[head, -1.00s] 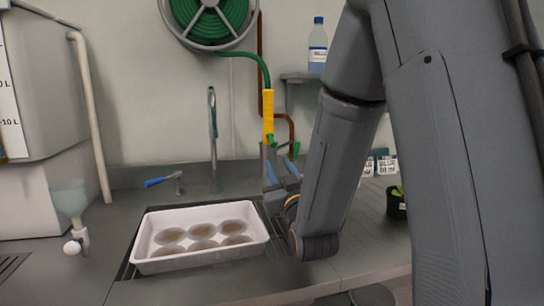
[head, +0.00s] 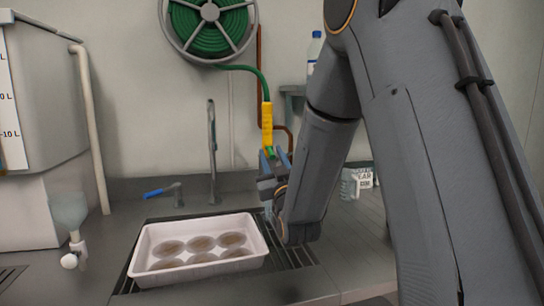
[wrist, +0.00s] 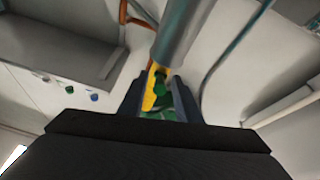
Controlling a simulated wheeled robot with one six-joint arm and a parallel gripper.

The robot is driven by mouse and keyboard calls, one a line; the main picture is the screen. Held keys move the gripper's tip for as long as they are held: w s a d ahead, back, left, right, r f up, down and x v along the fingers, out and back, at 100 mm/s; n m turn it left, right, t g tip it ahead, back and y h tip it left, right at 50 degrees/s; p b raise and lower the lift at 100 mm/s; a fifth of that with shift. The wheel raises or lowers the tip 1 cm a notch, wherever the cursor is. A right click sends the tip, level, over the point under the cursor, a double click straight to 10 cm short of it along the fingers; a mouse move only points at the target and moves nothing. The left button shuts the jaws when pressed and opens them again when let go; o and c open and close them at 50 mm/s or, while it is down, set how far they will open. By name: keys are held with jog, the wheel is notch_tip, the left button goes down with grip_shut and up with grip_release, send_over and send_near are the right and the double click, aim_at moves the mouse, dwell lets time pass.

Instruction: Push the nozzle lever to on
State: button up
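The yellow nozzle (head: 267,123) hangs on the end of the green hose (head: 264,85) in the head view. In the wrist view the yellow nozzle (wrist: 155,92) and a green part (wrist: 160,86) show between my fingers. I cannot tell surely whether that green part is the lever, or which position the lever is in. My gripper (head: 276,156) is at the nozzle's lower end, its fingers apart. In the wrist view my gripper (wrist: 160,100) has a finger on each side of the nozzle. Contact is not clear.
A green hose reel (head: 211,25) is on the wall above. A white tray (head: 143,268) with several brown discs sits on the sink grate below. A tap (head: 212,150) and a blue-handled valve (head: 160,192) stand left of my gripper. A shelf with a bottle (head: 315,48) is behind my arm.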

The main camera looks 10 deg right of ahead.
jog(key=shift+c, duration=0.3)
grip_shut()
jog(key=shift+f+b, duration=0.1)
jog(key=shift+b, duration=0.2)
jog(key=b, duration=0.1)
jog(key=t+b, duration=0.1)
jog(key=shift+w+f+b, duration=0.15)
jog(key=shift+f+b, duration=0.15)
jog(key=shift+b, duration=0.45)
jog(key=shift+t+b, duration=0.3)
jog(key=shift+b, duration=0.15)
jog(key=shift+r, duration=0.1)
jog(key=shift+o, duration=0.3)
grip_release()
